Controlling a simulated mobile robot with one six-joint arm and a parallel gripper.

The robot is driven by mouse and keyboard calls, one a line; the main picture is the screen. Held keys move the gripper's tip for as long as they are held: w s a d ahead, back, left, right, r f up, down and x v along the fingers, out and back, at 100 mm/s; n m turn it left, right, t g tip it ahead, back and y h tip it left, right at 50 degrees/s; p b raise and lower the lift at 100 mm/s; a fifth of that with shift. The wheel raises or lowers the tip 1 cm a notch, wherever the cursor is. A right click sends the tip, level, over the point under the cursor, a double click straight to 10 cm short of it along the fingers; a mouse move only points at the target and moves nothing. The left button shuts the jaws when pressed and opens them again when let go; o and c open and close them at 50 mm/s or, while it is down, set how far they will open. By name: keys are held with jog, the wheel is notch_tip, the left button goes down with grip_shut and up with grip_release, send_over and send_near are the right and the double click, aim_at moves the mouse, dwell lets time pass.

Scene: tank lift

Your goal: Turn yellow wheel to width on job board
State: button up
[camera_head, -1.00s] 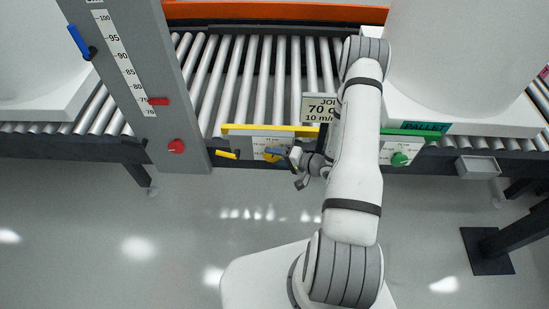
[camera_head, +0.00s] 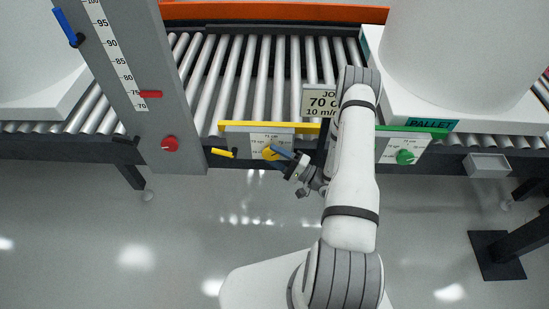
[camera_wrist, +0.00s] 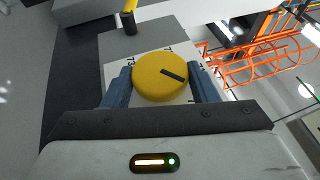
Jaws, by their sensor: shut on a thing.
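The yellow wheel (camera_head: 268,153) is a round knob on a white label plate under the yellow rail. It fills the middle of the wrist view (camera_wrist: 152,88), with a dark mark on its face. My gripper (camera_head: 281,154) reaches it from the front right, and its blue fingers stand on both sides of the wheel in the wrist view (camera_wrist: 162,86), shut on it. The labels around the wheel are partly hidden and too small to read surely. The job board (camera_head: 319,103) stands behind the yellow rail and shows "70 c" and "10 m/", its right part hidden by my arm.
A green knob (camera_head: 404,157) sits on a plate to the right, and a red knob (camera_head: 169,144) on the grey scale post to the left. A yellow lever (camera_head: 222,152) is just left of the wheel's plate. Rollers (camera_head: 245,75) run behind; the floor in front is clear.

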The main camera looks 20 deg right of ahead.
jog(key=shift+w+d+f+t+b, duration=0.2)
jog(key=shift+f+t+b, duration=0.1)
jog(key=shift+b, duration=0.5)
jog(key=b, duration=0.2)
jog(key=shift+w+f+b, duration=0.1)
jog(key=shift+w+b, duration=0.05)
jog(key=shift+b, duration=0.25)
jog(key=shift+m+y+b, duration=0.3)
jog(key=shift+b, duration=0.45)
jog(key=b, duration=0.3)
jog(key=shift+w+t, duration=0.1)
jog(key=shift+t, duration=0.3)
jog(key=b, duration=0.5)
jog(key=shift+a, duration=0.1)
jog(key=shift+s+a+r+m+t+b, duration=0.25)
jog(key=shift+s+b, duration=0.2)
jog(key=shift+b, duration=0.55)
jog(key=o, duration=1)
jog(key=shift+d, duration=0.1)
